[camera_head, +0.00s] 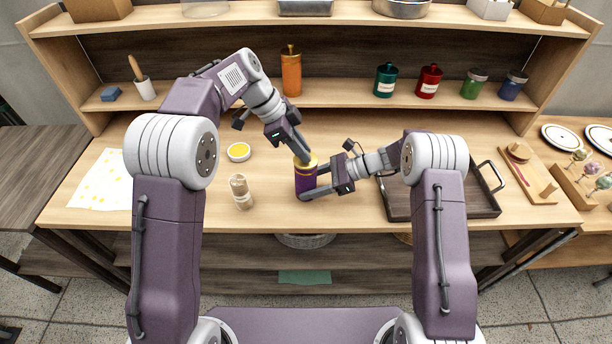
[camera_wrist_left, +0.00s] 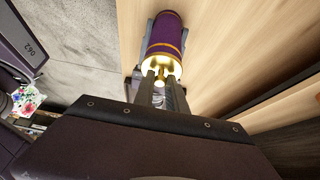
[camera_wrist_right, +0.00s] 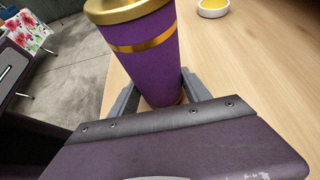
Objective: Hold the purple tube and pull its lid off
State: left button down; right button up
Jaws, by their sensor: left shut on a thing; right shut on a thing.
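The purple tube (camera_head: 306,183) with gold bands stands upright on the table near its front edge. Its gold lid (camera_head: 305,161) is on top; it also shows in the right wrist view (camera_wrist_right: 118,11). My left gripper (camera_head: 304,158) reaches down from above and is shut on the lid's top; its fingertips show at the gold lid in the left wrist view (camera_wrist_left: 161,73). My right gripper (camera_head: 308,188) comes from the right, low, and is shut on the tube's body, one finger on each side in the right wrist view (camera_wrist_right: 155,95).
A dark tray (camera_head: 455,208) lies right, under my right arm. An orange canister (camera_head: 291,74) and several jars stand on the shelf behind.

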pick_arm(q)
jog(key=shift+r, duration=3.05)
pick_arm(e)
jog(key=o, duration=1.1)
jog(key=shift+c, duration=0.2)
jog(key=v, duration=1.2)
pick_arm(q)
jog(key=shift+f, duration=0.1)
pick_arm(e)
jog(key=shift+f, duration=0.1)
